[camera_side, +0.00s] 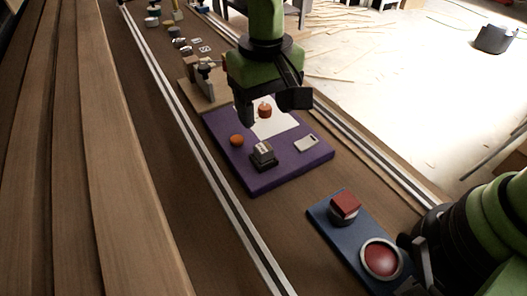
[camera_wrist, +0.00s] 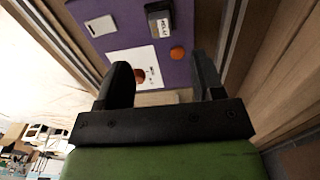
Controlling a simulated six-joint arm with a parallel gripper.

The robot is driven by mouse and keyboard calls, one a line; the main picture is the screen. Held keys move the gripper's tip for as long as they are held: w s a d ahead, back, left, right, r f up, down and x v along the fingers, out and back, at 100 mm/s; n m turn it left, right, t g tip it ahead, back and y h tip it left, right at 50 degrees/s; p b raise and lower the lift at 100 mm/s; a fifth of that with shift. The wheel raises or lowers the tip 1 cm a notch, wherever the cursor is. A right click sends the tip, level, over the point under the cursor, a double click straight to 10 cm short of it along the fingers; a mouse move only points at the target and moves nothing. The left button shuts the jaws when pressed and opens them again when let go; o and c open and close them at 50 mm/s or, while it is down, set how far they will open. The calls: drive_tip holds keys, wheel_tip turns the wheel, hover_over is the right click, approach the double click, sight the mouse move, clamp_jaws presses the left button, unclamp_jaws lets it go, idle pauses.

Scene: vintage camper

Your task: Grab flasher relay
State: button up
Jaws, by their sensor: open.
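The flasher relay (camera_side: 263,158) is a small dark box with a pale label, standing on a purple mat (camera_side: 262,186) near its front edge. In the wrist view the relay (camera_wrist: 159,22) shows at the top, its label turned towards the camera, beyond my fingertips. My gripper (camera_side: 272,108) is open and empty above the back part of the mat, behind the relay and apart from it. Both fingers of my gripper (camera_wrist: 160,74) show in the wrist view with a gap between them.
Two small orange things (camera_side: 236,140) (camera_side: 264,110) and a pale flat piece (camera_side: 306,144) lie near the relay. A white sheet (camera_side: 287,122) lies on the mat. A blue board (camera_side: 328,215) with red buttons is at front right. Metal rails (camera_side: 236,222) run along the bench.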

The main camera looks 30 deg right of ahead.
sight(266, 150)
drive_tip(key=f, duration=1)
drive_tip(key=shift+s, duration=0.2)
drive_tip(key=c, duration=1)
